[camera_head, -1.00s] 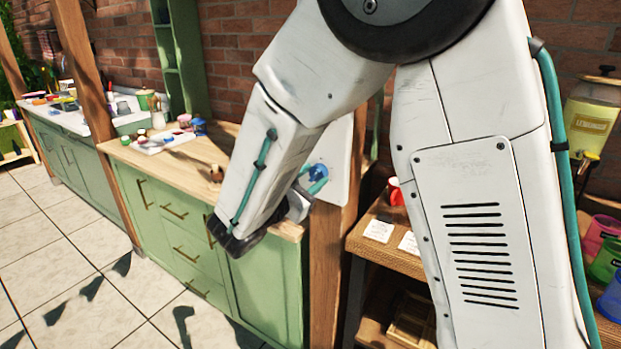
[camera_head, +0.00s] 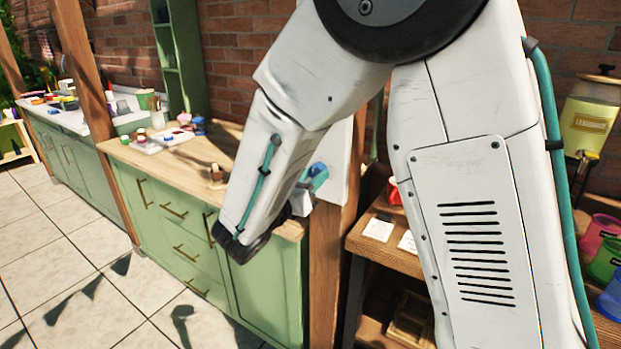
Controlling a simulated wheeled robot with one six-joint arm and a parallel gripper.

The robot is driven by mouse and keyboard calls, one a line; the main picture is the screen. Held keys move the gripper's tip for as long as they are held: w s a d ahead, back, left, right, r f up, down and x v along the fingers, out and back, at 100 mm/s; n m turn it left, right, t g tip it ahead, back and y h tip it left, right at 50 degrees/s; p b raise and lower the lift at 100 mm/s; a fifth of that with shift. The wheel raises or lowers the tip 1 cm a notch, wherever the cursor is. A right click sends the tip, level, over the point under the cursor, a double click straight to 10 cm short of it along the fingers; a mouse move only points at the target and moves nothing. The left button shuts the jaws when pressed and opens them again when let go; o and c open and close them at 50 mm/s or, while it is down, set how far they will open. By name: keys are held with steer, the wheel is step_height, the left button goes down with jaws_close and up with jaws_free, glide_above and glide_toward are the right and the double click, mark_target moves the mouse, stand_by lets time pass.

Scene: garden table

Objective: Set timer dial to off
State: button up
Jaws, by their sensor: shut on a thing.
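The timer dial (camera_head: 316,168) is a small blue knob on a white panel (camera_head: 339,161) fixed at the wooden post, right of the green cabinet. My gripper (camera_head: 317,178) has teal fingers and is at the dial, shut on it. My white forearm covers the left part of the panel and most of the gripper. The dial's pointer and any markings around it are hidden or too small to read.
A wooden counter (camera_head: 188,158) on green cabinets runs left of the panel, with a tray of small pots (camera_head: 163,138) and a small brown object (camera_head: 216,173). A wooden shelf (camera_head: 372,247) with white cards and a red cup (camera_head: 394,191) stands right of the post. A lemonade dispenser (camera_head: 590,122) is far right.

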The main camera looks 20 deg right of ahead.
stand_by(0.3)
steer(key=o, duration=1)
steer(key=v, duration=0.7)
steer(key=shift+s+a, duration=0.25)
steer(key=shift+a, duration=0.05)
